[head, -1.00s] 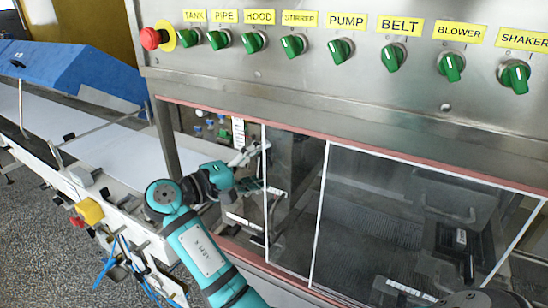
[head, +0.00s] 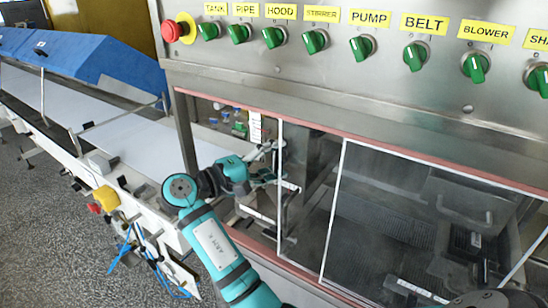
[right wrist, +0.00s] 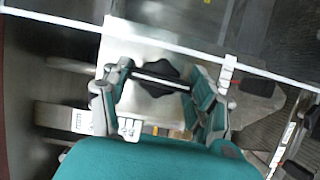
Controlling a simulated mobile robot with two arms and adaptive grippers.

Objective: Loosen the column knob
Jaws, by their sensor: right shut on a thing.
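The column knob (right wrist: 158,76) is a black lobed knob in front of a pale metal plate in the right wrist view. My right gripper (right wrist: 160,84) has one finger on each side of it and is shut on it. In the head view my right gripper (head: 275,168) reaches through the opening at the left end of the machine's front, and the knob cannot be made out there. My left gripper is not in view.
A steel panel with green switches (head: 362,47) and a red stop button (head: 178,30) overhangs the opening. Clear window panels (head: 400,215) are right of my gripper. A white conveyor belt (head: 135,143) runs off to the left, beside a blue cover (head: 85,60).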

